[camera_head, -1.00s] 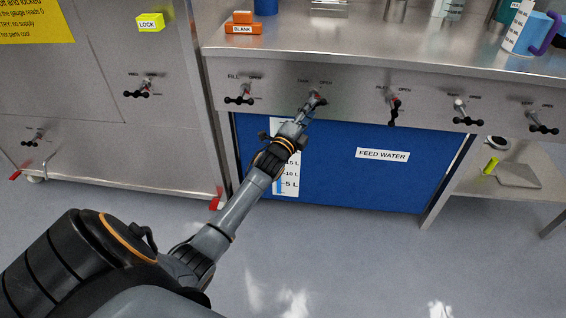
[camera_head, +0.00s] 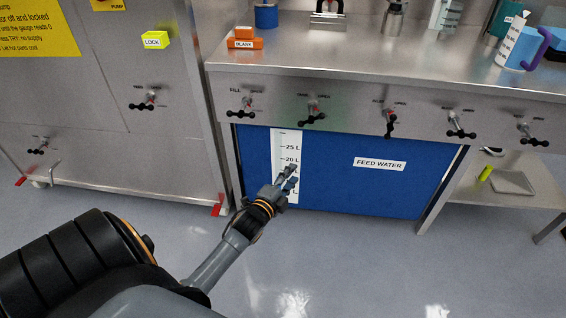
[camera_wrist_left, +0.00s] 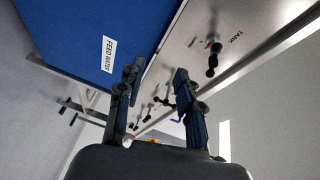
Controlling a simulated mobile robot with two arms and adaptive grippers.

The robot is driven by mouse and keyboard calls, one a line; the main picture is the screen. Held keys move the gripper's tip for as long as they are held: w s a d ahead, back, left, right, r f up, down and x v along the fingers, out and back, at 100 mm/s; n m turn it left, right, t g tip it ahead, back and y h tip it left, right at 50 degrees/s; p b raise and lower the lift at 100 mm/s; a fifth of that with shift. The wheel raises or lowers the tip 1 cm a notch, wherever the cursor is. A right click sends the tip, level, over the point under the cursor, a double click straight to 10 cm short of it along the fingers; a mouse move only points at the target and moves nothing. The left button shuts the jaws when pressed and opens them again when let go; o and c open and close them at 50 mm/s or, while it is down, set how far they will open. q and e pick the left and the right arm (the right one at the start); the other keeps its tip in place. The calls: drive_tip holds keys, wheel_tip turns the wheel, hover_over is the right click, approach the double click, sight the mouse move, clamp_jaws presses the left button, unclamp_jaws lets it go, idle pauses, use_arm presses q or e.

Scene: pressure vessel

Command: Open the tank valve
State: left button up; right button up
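The tank valve (camera_head: 313,113) is on the steel front panel, second from the left in the row under the counter. Its black handle lies roughly crosswise in the head view. In the wrist view the valve (camera_wrist_left: 213,56) shows at the upper right beside the word TANK. My left gripper (camera_head: 287,176) is below the valve, in front of the white litre scale (camera_head: 279,146), apart from the handle. In the wrist view its two fingers (camera_wrist_left: 159,68) stand apart with nothing between them. My right gripper is in neither view.
The fill valve (camera_head: 240,110) is left of the tank valve, and another valve (camera_head: 389,120) with an upright handle is to its right. The blue feed water panel (camera_head: 340,190) is behind my gripper. A steel cabinet (camera_head: 90,110) stands at left. The floor in front is clear.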

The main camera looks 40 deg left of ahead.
sight(309, 122)
use_arm(q)
drive_tip(key=s+d+f+n+g+p, duration=0.2)
drive_tip(key=s+f, duration=0.3)
drive_tip(key=f, duration=0.3)
drive_tip(key=s+d+f+n+g+h+p, duration=0.1)
drive_tip(key=s+d+f+n+g+p, duration=0.2)
drive_tip(key=f, duration=0.4)
drive_tip(key=shift+s+d+f+g+p, duration=0.4)
drive_tip(key=shift+s+p, duration=0.3)
drive_tip(key=shift+s, duration=0.5)
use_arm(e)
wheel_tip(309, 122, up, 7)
